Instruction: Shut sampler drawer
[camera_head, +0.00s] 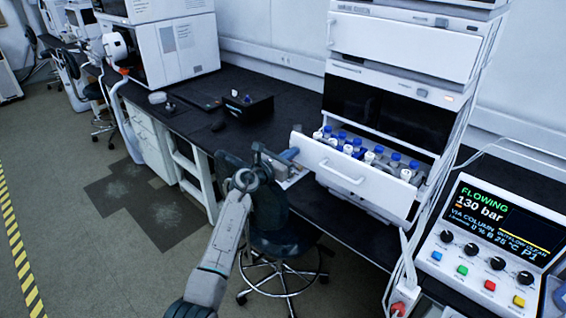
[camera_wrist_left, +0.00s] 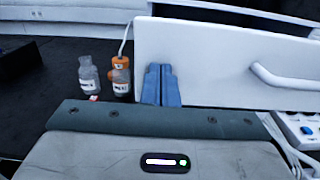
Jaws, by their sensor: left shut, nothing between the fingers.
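The white sampler drawer (camera_head: 376,188) stands pulled out of the chromatography stack, with several blue- and white-capped vials (camera_head: 372,156) inside. Its bar handle (camera_head: 341,172) is on the front panel. My left gripper (camera_head: 292,153) is at the left end of the drawer front, its blue fingers shut and empty. In the left wrist view, the closed fingers (camera_wrist_left: 161,84) point at the white drawer front (camera_wrist_left: 210,60), left of the handle (camera_wrist_left: 285,80). I cannot tell whether the fingertips touch the panel. My right gripper is not in view.
A control panel (camera_head: 494,240) reading "FLOWING 130 bar" stands at the right. A stool (camera_head: 283,240) is below my left arm. Small bottles (camera_wrist_left: 88,75) stand left of the fingers. The black bench (camera_head: 230,130) has a dark box (camera_head: 247,106) on it.

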